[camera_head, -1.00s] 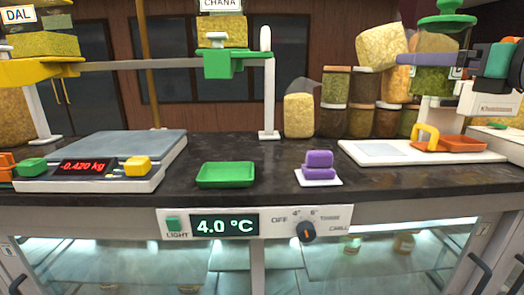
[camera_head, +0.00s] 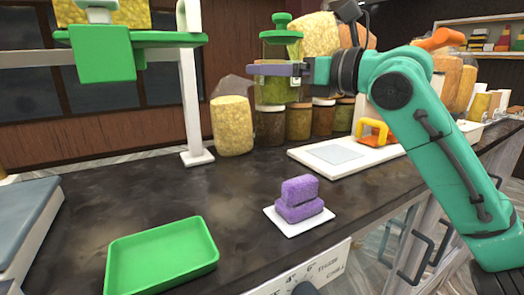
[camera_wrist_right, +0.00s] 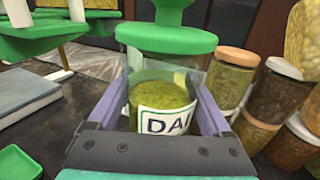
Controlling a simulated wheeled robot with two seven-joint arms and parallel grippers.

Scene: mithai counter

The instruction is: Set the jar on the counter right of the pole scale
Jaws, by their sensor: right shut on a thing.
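The jar (camera_head: 270,92) has a green knobbed lid and yellow-green contents. It is upright in the air above the back of the counter (camera_head: 130,195). My right gripper (camera_head: 275,70) is shut around it with purple fingers. In the right wrist view the jar (camera_wrist_right: 160,88) sits between both fingers of the gripper (camera_wrist_right: 165,100), its label partly reading "DA". A scale with a grey platform (camera_head: 22,225) is cut off at the left edge; I cannot tell whether it is the pole scale. My left gripper is out of view.
A green tray (camera_head: 160,257) and purple sponges (camera_head: 300,190) on a white square lie in front. Counter between post (camera_head: 190,100) and tray is bare.

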